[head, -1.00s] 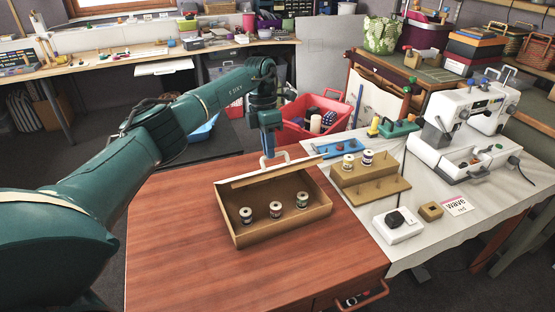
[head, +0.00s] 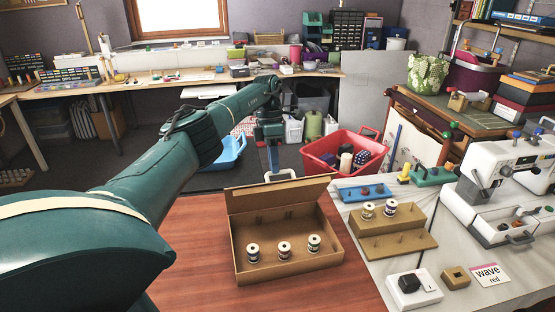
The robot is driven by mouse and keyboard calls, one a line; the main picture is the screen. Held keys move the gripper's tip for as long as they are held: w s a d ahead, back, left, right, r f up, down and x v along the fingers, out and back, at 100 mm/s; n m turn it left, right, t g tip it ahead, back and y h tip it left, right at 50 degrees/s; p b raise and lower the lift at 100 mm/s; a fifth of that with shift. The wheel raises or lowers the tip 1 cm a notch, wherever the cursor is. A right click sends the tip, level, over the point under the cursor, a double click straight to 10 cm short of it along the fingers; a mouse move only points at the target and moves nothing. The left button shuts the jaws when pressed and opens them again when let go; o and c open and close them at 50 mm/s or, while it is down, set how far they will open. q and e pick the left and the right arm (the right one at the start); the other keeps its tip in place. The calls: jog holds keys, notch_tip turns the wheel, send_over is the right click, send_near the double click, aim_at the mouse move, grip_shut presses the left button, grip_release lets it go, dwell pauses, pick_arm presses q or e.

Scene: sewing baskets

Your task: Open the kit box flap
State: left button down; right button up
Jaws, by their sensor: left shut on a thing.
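The brown cardboard kit box (head: 290,271) sits on the red-brown table, with three thread spools (head: 284,249) standing in its front part. Its flap (head: 280,194) stands raised along the back edge, roughly upright, so the inside shows. A pale handle (head: 285,173) sticks up at the flap's top edge. My left gripper (head: 272,168) reaches down behind the flap and is shut on this handle; its fingertips are small and partly hidden. My right gripper is not in view.
Right of the box are a tan spool stand (head: 395,241) with two spools, a blue tray (head: 364,192), a white block (head: 413,291) and a white sewing machine (head: 512,180). A red basket (head: 345,153) stands behind. The table left of the box is bare.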

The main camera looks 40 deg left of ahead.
pick_arm(q)
jog(key=shift+s+a+f, duration=0.15)
jog(key=shift+a+f, duration=0.1)
jog(key=shift+f, duration=0.2)
dwell(0.6)
jog(key=c, duration=1.9)
grip_release()
jog(key=shift+o, duration=0.8)
jog(key=shift+a+f, duration=0.2)
jog(key=shift+o, duration=1.3)
jog(key=shift+w+r, duration=0.1)
jog(key=shift+w, duration=0.1)
notch_tip(320, 180, up, 10)
jog(key=shift+d+r, duration=0.15)
jog(key=shift+c, duration=0.5)
